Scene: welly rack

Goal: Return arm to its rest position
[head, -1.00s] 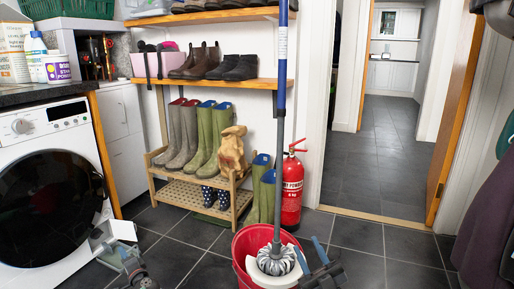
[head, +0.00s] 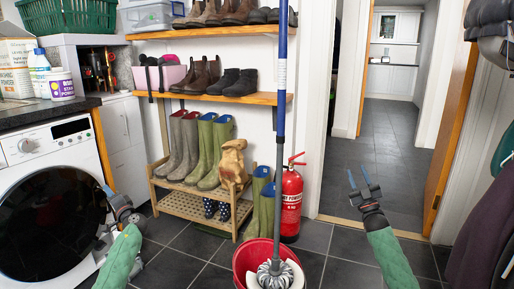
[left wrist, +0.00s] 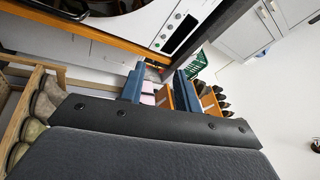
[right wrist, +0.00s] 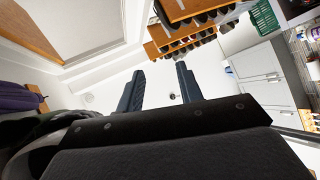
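My left gripper (head: 108,194) is in front of the washing machine, at the left of the head view. In the left wrist view its two blue fingers (left wrist: 158,82) stand apart with nothing held between them. My right gripper (head: 362,183) is raised in front of the doorway, to the right of the fire extinguisher. Its fingers are spread and empty, as the right wrist view also shows (right wrist: 160,88).
A mop (head: 281,120) stands in a red bucket (head: 243,262) between my arms. A wooden welly rack (head: 183,207) and a fire extinguisher (head: 292,200) are behind it. The washing machine (head: 48,150) is at the left. Coats (head: 485,220) hang at the right. The doorway floor is clear.

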